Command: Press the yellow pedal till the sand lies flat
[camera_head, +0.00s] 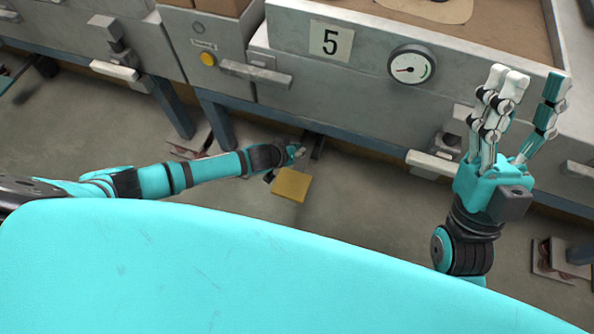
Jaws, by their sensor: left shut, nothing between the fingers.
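The yellow pedal (292,185) is low near the floor, below the front of the grey machine marked 5. My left gripper (298,153) is shut and empty, just above the pedal's upper edge in the picture. I cannot tell whether it touches the pedal. The sand (527,22) shows only in part, as a brown surface in the box at the top right. A pale, roughly rounded shape lies at its left end. My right gripper (528,82) is raised with its fingers apart, empty, in front of the machine's right side.
A round gauge (410,65) and the number 5 plate (331,41) are on the machine front (365,105). A yellow button (208,59) is to the left. Grey handles (257,73) stick out from the front. Blue legs stand beneath. The floor around the pedal is mostly open.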

